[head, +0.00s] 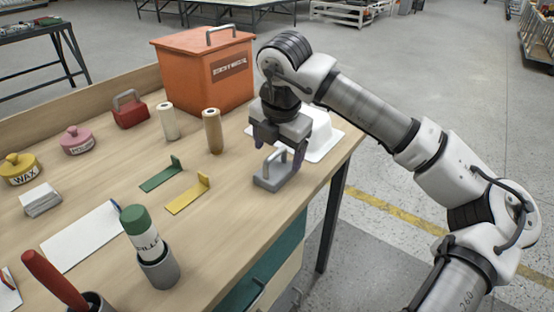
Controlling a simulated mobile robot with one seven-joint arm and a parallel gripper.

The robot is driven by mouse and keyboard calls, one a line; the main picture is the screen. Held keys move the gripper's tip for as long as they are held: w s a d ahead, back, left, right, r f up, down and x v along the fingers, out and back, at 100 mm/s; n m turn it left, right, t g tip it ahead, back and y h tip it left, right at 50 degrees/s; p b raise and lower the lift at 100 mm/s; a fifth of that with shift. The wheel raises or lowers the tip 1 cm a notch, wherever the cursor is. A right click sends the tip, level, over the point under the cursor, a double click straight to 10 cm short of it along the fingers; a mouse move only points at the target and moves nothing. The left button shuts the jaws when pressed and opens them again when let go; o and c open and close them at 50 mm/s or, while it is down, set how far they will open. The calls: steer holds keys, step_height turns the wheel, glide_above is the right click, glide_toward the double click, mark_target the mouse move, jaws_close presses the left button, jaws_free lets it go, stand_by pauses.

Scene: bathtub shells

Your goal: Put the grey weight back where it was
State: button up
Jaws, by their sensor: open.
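The grey weight (271,179), a flat block with a raised handle, stands upright on the wooden workbench (105,185) near its right edge. My gripper (279,150) is directly above it, pointing down. Its two fingers are open and straddle the top of the weight's handle on the left and right. Whether a finger touches the handle I cannot tell. Part of the handle is hidden by the gripper.
A white tray or shell (318,140) lies just behind my gripper. An orange box (205,75), a red weight (130,112), two rolls, green (161,178) and yellow (188,197) brackets, tins and a green-capped filler tube (142,235) stand around. The bench's right edge is close.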

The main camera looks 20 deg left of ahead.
mark_target(279, 180)
steer(key=v, duration=0.7)
steer(key=shift+r, duration=0.35)
steer(key=shift+s, duration=0.1)
